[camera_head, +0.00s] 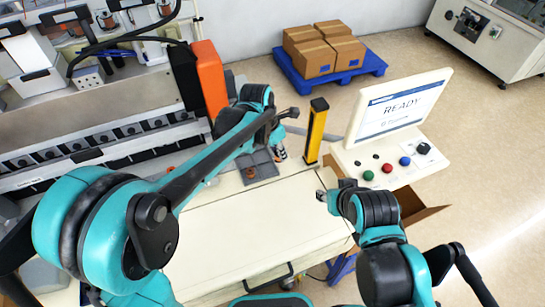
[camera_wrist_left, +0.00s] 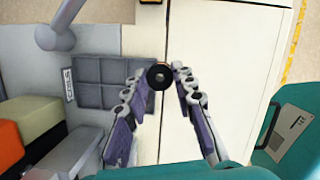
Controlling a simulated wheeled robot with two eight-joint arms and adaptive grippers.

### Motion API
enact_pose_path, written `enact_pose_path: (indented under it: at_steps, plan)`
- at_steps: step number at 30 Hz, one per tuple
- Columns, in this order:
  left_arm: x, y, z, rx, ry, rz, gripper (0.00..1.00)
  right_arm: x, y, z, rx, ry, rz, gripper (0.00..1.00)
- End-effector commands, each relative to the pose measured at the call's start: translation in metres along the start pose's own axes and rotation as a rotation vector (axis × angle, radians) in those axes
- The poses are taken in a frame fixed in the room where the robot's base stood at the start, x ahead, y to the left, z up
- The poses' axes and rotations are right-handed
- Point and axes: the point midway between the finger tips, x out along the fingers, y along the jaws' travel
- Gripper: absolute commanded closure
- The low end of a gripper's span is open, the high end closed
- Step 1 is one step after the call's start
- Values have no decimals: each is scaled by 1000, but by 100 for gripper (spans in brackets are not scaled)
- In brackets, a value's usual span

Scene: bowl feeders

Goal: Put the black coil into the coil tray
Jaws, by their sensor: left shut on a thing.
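My left gripper (camera_head: 280,152) is at the right side of the grey coil tray in the head view. In the left wrist view its fingers (camera_wrist_left: 164,76) close around the black coil (camera_wrist_left: 159,77), a small dark ring at the fingertips. The coil cannot be made out in the head view.
A yellow post (camera_head: 316,130) stands right of the left gripper. A control panel with a READY screen (camera_head: 392,106) is at the right. An orange block (camera_head: 209,78) and feeder machinery are behind. The cream tabletop (camera_head: 250,225) in front is clear.

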Motion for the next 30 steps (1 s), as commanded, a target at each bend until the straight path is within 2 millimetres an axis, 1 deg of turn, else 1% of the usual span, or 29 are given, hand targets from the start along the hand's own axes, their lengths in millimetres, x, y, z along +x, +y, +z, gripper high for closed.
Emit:
enact_pose_path:
  at_steps: [2,5,12,15,18,23,26,30]
  plan:
    - [4,4,0,1,0,0,94,1,0,0,0,0,0,60]
    - [14,19,-2,0,0,0,94,2,0,2,0,0,0,60]
    - [47,76,-9,-1,0,0,94,8,0,6,0,0,0,60]
    - [58,96,-12,0,0,0,94,9,0,7,0,0,0,60]
    - [66,109,-13,1,0,0,94,10,0,7,0,0,0,60]
    - [72,116,-15,2,0,-1,94,11,0,8,0,0,0,60]
    - [82,116,-17,3,0,-1,94,12,0,9,0,0,0,60]
    - [103,116,-23,3,0,-1,94,16,0,11,0,0,0,60]
